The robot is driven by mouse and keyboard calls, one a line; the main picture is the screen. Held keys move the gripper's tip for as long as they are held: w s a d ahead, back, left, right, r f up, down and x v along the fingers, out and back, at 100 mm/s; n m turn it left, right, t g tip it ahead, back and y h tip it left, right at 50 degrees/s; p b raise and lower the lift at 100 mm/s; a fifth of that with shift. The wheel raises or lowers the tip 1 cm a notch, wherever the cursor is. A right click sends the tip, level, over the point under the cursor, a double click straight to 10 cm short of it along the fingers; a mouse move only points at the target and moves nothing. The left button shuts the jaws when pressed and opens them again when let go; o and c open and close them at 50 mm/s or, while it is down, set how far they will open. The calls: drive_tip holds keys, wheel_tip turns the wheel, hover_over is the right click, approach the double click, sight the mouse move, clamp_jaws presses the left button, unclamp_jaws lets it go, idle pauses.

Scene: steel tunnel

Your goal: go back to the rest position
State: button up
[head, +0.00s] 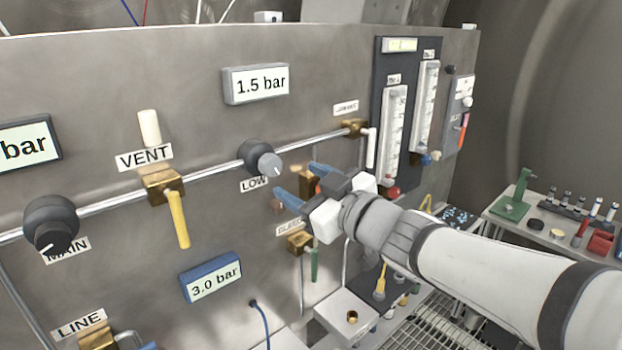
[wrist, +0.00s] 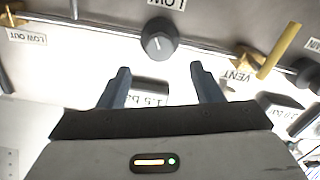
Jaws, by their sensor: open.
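My gripper (head: 295,179) is in front of the steel panel in the head view, with two blue fingers spread apart and nothing between them. It reaches in from the right, just right of and below the LOW knob (head: 262,158). The wrist view is upside down. There the open fingers (wrist: 159,68) point toward the LOW knob (wrist: 159,40), which is beyond the tips and apart from them. My gripper hides part of the brass fitting (head: 308,183) behind it.
The panel (head: 330,70) carries a MAIN knob (head: 50,222), a VENT valve with a yellow lever (head: 178,218), a green-handled valve (head: 314,262) and flow tubes (head: 393,135). A side table (head: 560,240) holds small tools at right. A grated shelf (head: 425,325) lies below my arm.

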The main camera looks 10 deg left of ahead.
drive_tip(key=shift+w+d, duration=0.1)
drive_tip(key=d+f+m+h, duration=0.5)
drive_tip(key=d+h, duration=0.1)
drive_tip(key=d, duration=0.3)
drive_tip(key=d+f+m+h, duration=0.45)
drive_tip(key=d+h, duration=0.25)
drive_tip(key=d, duration=0.3)
drive_tip(key=s+d+f+m+g, duration=0.3)
drive_tip(key=s+f+g, duration=0.5)
drive_tip(key=s, duration=0.6)
wheel_tip(320, 180, down, 2)
drive_tip(key=shift+s+d+f+m+h, duration=0.1)
drive_tip(key=shift+s+d+m+h, duration=0.25)
drive_tip(key=shift+d, duration=0.35)
